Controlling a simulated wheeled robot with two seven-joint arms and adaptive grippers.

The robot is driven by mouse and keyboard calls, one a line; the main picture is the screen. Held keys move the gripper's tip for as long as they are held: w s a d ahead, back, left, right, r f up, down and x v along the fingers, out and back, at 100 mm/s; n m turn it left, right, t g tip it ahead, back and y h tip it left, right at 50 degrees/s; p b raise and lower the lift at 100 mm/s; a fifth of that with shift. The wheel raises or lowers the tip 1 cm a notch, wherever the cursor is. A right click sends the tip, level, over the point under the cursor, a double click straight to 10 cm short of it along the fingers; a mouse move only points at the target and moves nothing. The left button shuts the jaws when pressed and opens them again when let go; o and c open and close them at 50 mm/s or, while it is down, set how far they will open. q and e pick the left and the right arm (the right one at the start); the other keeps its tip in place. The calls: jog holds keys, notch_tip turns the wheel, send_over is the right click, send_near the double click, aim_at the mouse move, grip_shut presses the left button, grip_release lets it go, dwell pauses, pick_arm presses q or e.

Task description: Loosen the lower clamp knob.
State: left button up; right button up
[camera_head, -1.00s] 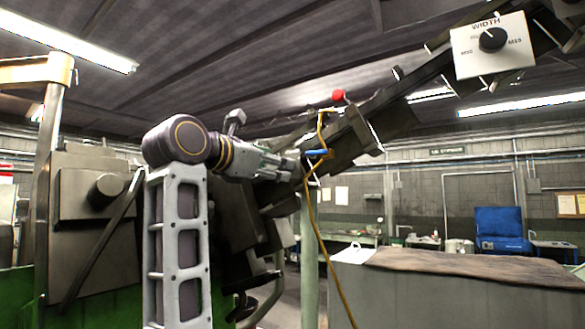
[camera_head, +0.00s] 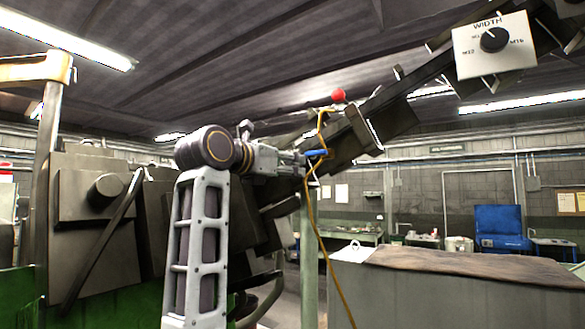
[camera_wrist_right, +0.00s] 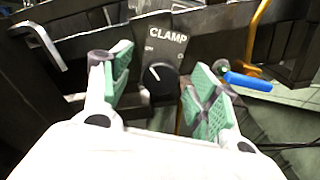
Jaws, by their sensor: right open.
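In the right wrist view a black clamp knob (camera_wrist_right: 158,77) with a white pointer line sits on a dark plate lettered CLAMP (camera_wrist_right: 168,37). My right gripper (camera_wrist_right: 161,62) is open, with its green-padded fingers on either side of the knob in the picture. I cannot tell how much gap there is between fingers and knob. In the head view my right gripper (camera_head: 297,163) is at the inclined dark rail, beside a blue lever (camera_head: 317,154); the knob is hidden there. The blue lever also shows in the right wrist view (camera_wrist_right: 247,82), just right of the right finger. My left gripper is not in view.
A thin orange cable (camera_head: 314,225) hangs from the rail close to my right gripper. A red ball knob (camera_head: 338,95) stands above it. A WIDTH dial plate (camera_head: 494,46) is at upper right. A bent metal rod (camera_wrist_right: 43,45) is left of the fingers.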

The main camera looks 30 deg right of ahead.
jog(key=shift+n+p, duration=0.4)
jog(key=shift+n, duration=2.8)
jog(key=shift+c, duration=0.2)
grip_shut()
jog(key=shift+m, duration=2.6)
